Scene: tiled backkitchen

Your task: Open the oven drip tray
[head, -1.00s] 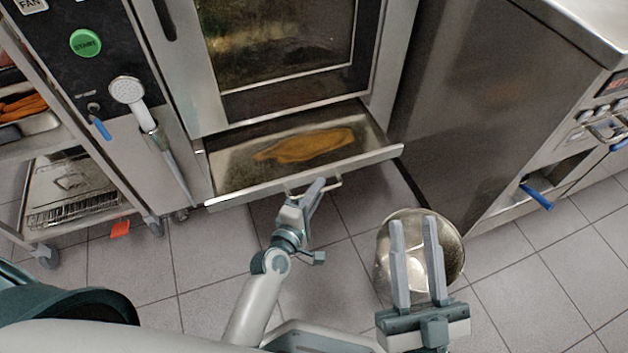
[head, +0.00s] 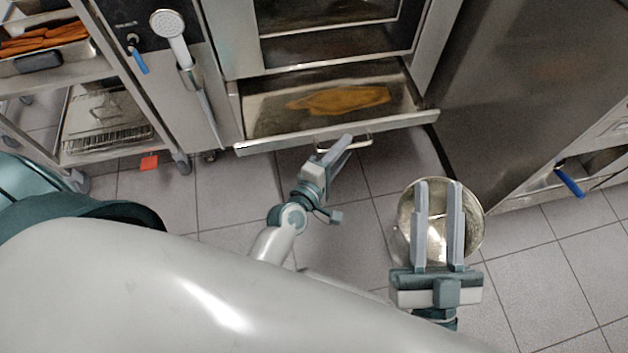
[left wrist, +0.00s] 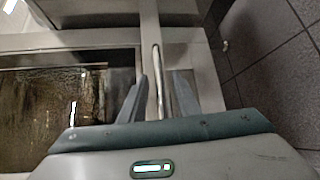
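The oven drip tray (head: 270,121) is a shallow steel drawer below the oven, pulled partly out, with an orange-brown stain on its floor. Its bar handle (head: 364,142) is on the front edge; in the left wrist view the bar (left wrist: 158,85) runs between my left fingers. My left gripper (head: 343,150) is at the handle. Its fingers (left wrist: 160,95) stand apart on either side of the bar, with gaps showing, so it looks open around the handle. My right gripper (head: 438,185) is open and empty, above a metal pot.
The metal pot (head: 405,220) stands on the tiled floor, right of the tray. A steel cabinet (head: 530,80) stands at the right. A rack with trays (head: 100,125) is at the left. A hand shower (head: 170,25) hangs left of the oven. Floor in front of the tray is partly clear.

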